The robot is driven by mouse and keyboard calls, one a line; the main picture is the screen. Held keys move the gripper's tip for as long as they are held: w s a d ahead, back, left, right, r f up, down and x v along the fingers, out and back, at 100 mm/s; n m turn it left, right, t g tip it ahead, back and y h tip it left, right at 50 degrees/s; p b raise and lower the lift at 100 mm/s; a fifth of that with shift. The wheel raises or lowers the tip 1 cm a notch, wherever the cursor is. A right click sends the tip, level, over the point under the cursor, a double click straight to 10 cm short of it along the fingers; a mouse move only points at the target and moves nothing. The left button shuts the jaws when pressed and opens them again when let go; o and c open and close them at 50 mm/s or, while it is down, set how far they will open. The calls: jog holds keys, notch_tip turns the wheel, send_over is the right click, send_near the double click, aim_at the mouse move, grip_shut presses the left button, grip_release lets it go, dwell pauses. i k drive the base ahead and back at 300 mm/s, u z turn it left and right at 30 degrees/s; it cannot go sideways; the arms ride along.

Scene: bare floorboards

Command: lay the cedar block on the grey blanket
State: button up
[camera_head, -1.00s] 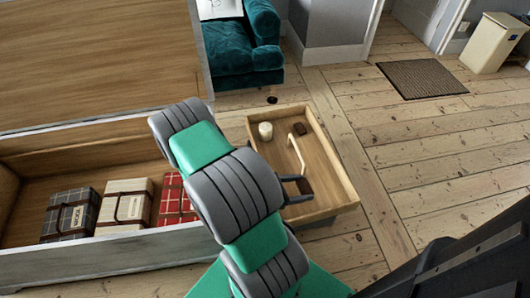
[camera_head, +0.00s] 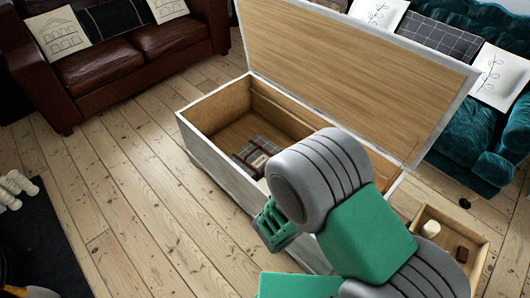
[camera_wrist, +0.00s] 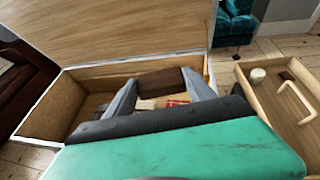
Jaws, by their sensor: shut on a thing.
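The brown cedar block (camera_wrist: 162,82) is between the fingers of my gripper (camera_wrist: 158,92) in the wrist view, held over the open chest. My gripper is shut on it. The grey blanket (camera_head: 254,152), a folded dark plaid bundle with a strap, lies in the chest in the head view. Part of it is hidden by my arm. In the head view my fingers and the block are hidden behind my arm. Whether the block is right above the grey blanket I cannot tell.
The wooden chest (camera_head: 207,160) has its lid (camera_head: 350,65) raised behind it. A red blanket (camera_wrist: 178,102) shows inside. A shallow wooden tray (camera_wrist: 262,100) stands at the right, holding a white candle (camera_head: 430,229), a dark brown piece (camera_head: 462,254) and a pale handle-shaped piece (camera_wrist: 295,98).

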aim_at(244, 167)
jog(key=k, duration=0.4)
jog(key=u, duration=1.5)
jog(key=i, duration=6.15)
jog(key=z, duration=3.3)
jog(key=i, duration=0.95)
